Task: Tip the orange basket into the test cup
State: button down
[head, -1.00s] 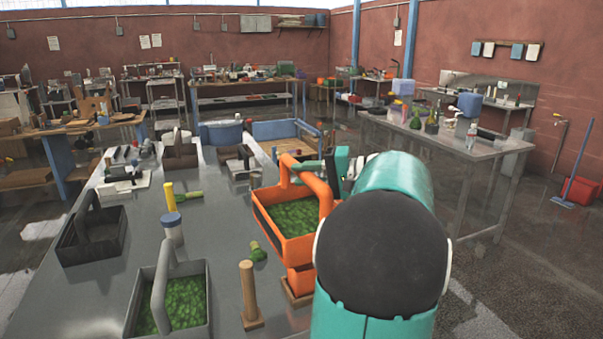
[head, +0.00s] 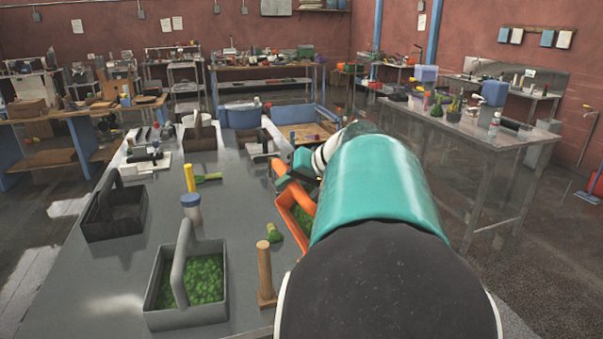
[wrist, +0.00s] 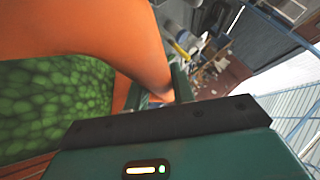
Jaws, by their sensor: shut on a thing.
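The orange basket (head: 284,212) is in the head view, mostly hidden behind my arm, at the right edge of the grey table. My gripper (head: 292,170) is shut on its raised handle. In the wrist view the orange handle (wrist: 120,30) fills the upper left, and bumpy green contents (wrist: 55,100) show beside it. The basket looks roughly level in the head view. Its underside is hidden, so I cannot tell whether it touches anything below. I cannot make out for sure which thing is the test cup.
On the table (head: 240,240) stand a grey basket (head: 152,300) with green contents, a wooden peg (head: 265,275), a blue-capped jar (head: 191,212), a yellow-topped item (head: 189,178) and a dark empty caddy (head: 115,215). A metal table (head: 480,135) stands at the right, across open floor.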

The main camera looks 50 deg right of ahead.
jog(key=shift+a+f+h, duration=0.3)
jog(key=shift+w+a+f+n+g+h, duration=0.15)
jog(key=shift+f+n+g+h, duration=0.25)
jog(key=shift+f, duration=0.45)
jog(key=shift+w+a+f+n+g+h, duration=0.1)
jog(key=shift+a+f+n+g+h, duration=0.2)
jog(key=shift+f+h, duration=0.4)
jog(key=shift+w+a+f+n+g+h, duration=0.15)
jog(key=shift+f+n+g+h, duration=0.2)
jog(key=shift+f, duration=0.6)
jog(key=shift+r, duration=0.15)
dwell(0.8)
